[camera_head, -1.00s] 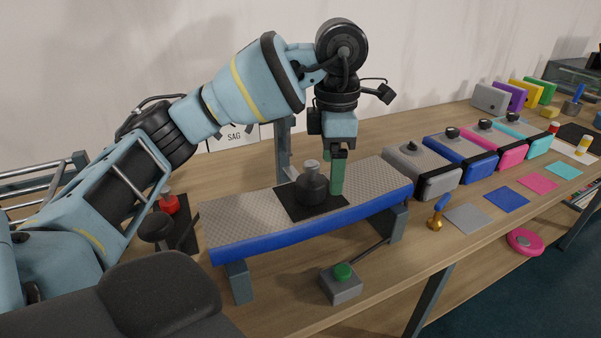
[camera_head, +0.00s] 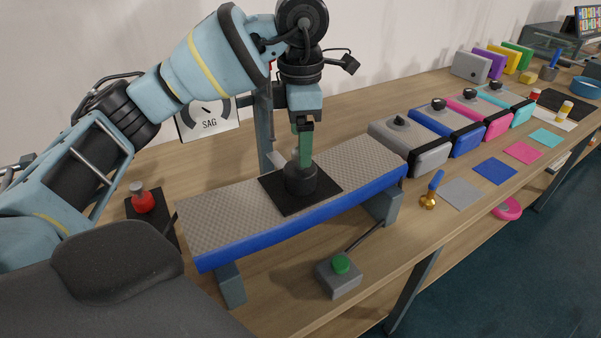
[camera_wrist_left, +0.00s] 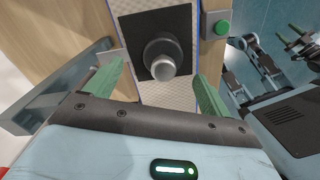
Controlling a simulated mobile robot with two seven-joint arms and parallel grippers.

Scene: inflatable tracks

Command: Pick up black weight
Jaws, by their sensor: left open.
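The black weight (camera_head: 300,181) stands upright on a black square mat (camera_head: 279,195), which lies on the grey patterned track (camera_head: 232,209) with a blue front edge. Its neck and knob are partly hidden behind my gripper in the head view. My left gripper (camera_head: 304,150) points down right at the weight, its green fingers in front of the knob. In the left wrist view the weight (camera_wrist_left: 161,53) and its pale knob sit beyond and between the two spread green fingers (camera_wrist_left: 160,90), not clasped.
A grey box with a green button (camera_head: 340,272) stands before the track. A red knob (camera_head: 142,200) is at left and a SAG gauge (camera_head: 209,120) behind. Several coloured inflatable blocks (camera_head: 447,130) and a small brass-and-blue tool (camera_head: 430,195) are at right.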

